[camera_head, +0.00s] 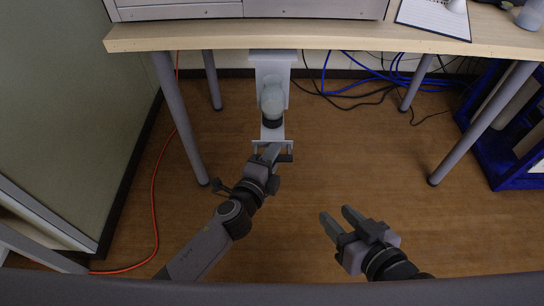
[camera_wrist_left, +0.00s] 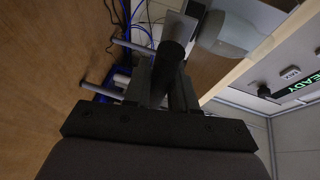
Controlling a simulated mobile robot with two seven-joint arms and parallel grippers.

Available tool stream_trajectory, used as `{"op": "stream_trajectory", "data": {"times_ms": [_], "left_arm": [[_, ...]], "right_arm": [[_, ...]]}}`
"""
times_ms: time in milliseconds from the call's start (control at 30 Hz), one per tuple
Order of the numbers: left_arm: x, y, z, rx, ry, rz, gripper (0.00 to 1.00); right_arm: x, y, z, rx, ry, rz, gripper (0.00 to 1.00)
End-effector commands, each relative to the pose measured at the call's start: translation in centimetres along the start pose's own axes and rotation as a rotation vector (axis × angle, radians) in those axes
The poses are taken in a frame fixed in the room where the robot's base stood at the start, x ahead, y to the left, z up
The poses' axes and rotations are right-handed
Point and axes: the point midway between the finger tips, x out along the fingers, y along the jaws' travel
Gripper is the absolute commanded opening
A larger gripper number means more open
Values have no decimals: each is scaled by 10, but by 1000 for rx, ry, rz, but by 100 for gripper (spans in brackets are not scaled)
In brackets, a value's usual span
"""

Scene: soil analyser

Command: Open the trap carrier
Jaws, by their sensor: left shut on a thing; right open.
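The trap carrier (camera_head: 273,66) is a pale grey frame below the front edge of the table in the head view. It bears a cloudy, rounded trap bottle (camera_head: 272,97) with a dark lower end. My left gripper (camera_head: 270,152) is at the carrier's near end, shut on its handle. In the left wrist view, a dark round bar, the handle (camera_wrist_left: 173,58), lies between the fingers (camera_wrist_left: 165,88). The grip partly hides the handle in the head view. My right gripper (camera_head: 338,214) is open and empty above the floor, to the right and nearer.
The wooden table (camera_head: 330,35) bears an analyser (camera_head: 250,8) and a clipboard (camera_head: 436,18). Grey table legs (camera_head: 178,115) stand on both sides. Blue cables (camera_head: 385,78) lie behind, and an orange cable (camera_head: 155,190) runs at left. The floor at right centre is clear.

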Motion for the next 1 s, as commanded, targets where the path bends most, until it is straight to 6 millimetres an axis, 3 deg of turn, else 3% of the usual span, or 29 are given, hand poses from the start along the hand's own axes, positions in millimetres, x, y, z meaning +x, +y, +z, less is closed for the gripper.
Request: {"op": "stream_trajectory", "data": {"times_ms": [467, 500, 533, 833, 1000], "left_arm": [[0, 0, 2, 0, -4, 0, 0], [0, 0, 2, 0, -4, 0, 39], [0, 0, 2, 0, -4, 0, 46], [-1, 0, 1, 0, -2, 0, 46], [-15, -1, 0, 0, -2, 2, 46]], "right_arm": [[0, 0, -1, -1, 3, 0, 43], [0, 0, -1, -1, 3, 0, 43], [0, 0, -1, -1, 3, 0, 43], [0, 1, -2, -2, 3, 1, 43], [-2, 2, -6, -18, 3, 11, 43]]}}
